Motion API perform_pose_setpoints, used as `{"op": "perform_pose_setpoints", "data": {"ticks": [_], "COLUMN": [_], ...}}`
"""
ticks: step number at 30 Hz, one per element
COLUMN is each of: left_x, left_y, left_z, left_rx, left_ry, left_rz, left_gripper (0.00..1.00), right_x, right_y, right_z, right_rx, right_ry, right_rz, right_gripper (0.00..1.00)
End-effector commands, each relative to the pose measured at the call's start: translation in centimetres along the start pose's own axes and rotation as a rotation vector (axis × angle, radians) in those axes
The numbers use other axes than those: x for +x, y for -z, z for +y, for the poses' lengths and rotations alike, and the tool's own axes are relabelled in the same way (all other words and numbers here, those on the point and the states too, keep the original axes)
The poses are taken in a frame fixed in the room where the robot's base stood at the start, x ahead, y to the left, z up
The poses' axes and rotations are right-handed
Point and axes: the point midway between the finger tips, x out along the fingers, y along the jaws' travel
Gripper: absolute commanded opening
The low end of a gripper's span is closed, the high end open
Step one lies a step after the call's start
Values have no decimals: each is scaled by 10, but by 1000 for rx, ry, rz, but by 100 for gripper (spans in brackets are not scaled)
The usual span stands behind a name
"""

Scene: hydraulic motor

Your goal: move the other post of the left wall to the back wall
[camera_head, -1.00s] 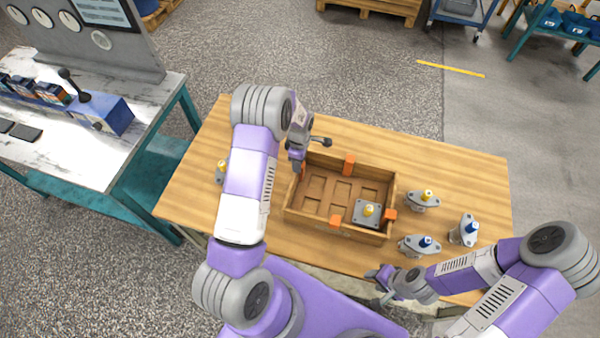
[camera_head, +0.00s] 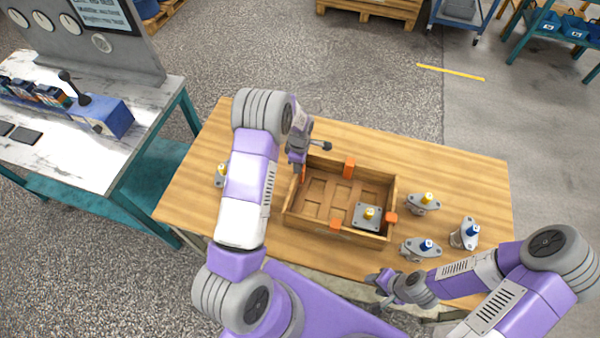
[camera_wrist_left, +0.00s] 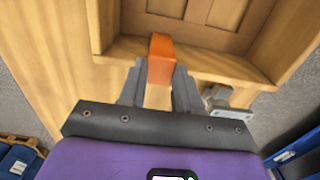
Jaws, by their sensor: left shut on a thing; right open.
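The wooden box (camera_head: 318,229) stands on the table with orange posts on its walls. An orange post (camera_head: 303,174) is on the left wall. My left gripper (camera_head: 301,165) is at that wall, shut on this post; the wrist view shows the orange post (camera_wrist_left: 161,57) between the two fingers, against the box wall. One orange post (camera_head: 349,166) is on the back wall, one (camera_head: 336,224) on the front wall and one (camera_head: 391,218) on the right wall. My right gripper (camera_head: 379,282) is open and empty near the table's front edge.
A grey motor part with a yellow top (camera_head: 368,214) sits in the box's front right. Several grey motor parts, such as one with a blue top (camera_head: 422,247), stand right of the box. Another (camera_head: 221,174) is partly behind my left arm. The table behind the box is clear.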

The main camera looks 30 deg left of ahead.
Motion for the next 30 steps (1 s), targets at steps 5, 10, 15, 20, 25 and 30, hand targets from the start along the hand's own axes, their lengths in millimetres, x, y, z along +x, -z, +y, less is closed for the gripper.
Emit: {"op": "perform_pose_setpoints", "data": {"ticks": [5, 10, 15, 20, 25, 30], "left_x": [-8, -19, -29, -39, -49, -59], "left_y": [0, 1, 0, 0, 0, 0], "left_z": [0, 0, 0, 0, 0, 0], "left_rx": [0, 0, 0, 0, -1, 0], "left_ry": [-1, -1, -1, -1, -1, -1], "left_rz": [0, 1, 1, 0, 0, 1], "left_gripper": [0, 0, 0, 0, 0, 0], "right_x": [-5, -11, -17, -23, -29, -35], "right_y": [0, 0, -1, -1, -1, -2], "right_z": [-2, -4, -6, -8, -11, -13], "right_rx": [0, 0, 0, 0, 0, 0], "right_ry": [0, 0, 0, 0, 0, 0], "right_rz": [0, 0, 0, 0, 0, 0], "right_gripper": [43, 43, 43, 43, 43, 43]}}
